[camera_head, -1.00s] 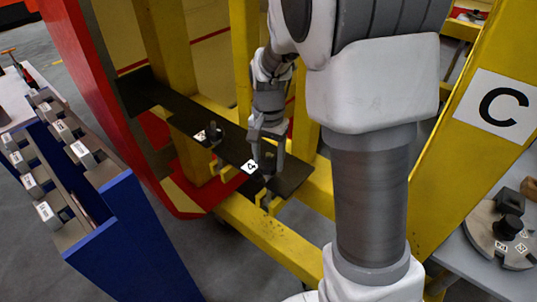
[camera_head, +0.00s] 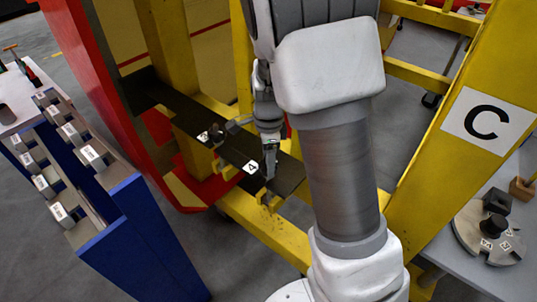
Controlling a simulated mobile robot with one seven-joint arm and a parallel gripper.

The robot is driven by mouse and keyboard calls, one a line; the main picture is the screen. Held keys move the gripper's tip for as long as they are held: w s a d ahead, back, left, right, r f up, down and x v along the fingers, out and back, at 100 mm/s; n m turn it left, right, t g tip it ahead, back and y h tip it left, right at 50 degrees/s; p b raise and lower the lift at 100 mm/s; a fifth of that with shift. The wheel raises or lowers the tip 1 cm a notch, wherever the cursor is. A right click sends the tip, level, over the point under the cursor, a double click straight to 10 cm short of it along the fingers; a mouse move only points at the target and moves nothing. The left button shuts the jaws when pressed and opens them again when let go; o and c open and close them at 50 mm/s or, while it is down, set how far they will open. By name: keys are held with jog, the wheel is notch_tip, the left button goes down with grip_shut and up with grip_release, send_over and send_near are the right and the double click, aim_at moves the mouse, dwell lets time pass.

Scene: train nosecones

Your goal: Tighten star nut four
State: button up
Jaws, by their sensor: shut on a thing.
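A dark plate (camera_head: 215,150) runs along the yellow frame and carries a white label "4" (camera_head: 251,167) near its right end. My gripper (camera_head: 269,170) points down at the plate just right of this label. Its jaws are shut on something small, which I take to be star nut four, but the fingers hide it. Another dark star nut (camera_head: 233,126) stands further left on the plate, near a second white label (camera_head: 203,137).
A blue rack (camera_head: 140,235) with several labelled grey blocks stands at the left. A yellow post (camera_head: 470,120) marked "C" rises at the right, beside a grey table (camera_head: 430,235) with a round disc (camera_head: 488,235). Yellow beams surround the plate closely.

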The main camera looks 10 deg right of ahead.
jog(key=m+p, duration=0.2)
jog(key=m, duration=0.1)
jog(key=m+p, duration=0.1)
jog(key=shift+r, duration=0.25)
jog(key=shift+w+f+m+p, duration=0.1)
jog(key=shift+f+m+p, duration=0.05)
jog(key=shift+m+p, duration=1.45)
jog(key=shift+m, duration=0.4)
jog(key=o, duration=1.4)
jog(key=shift+f, duration=0.1)
notch_tip(320, 180, up, 18)
jog(key=shift+f+p, duration=0.25)
jog(key=shift+p, duration=0.05)
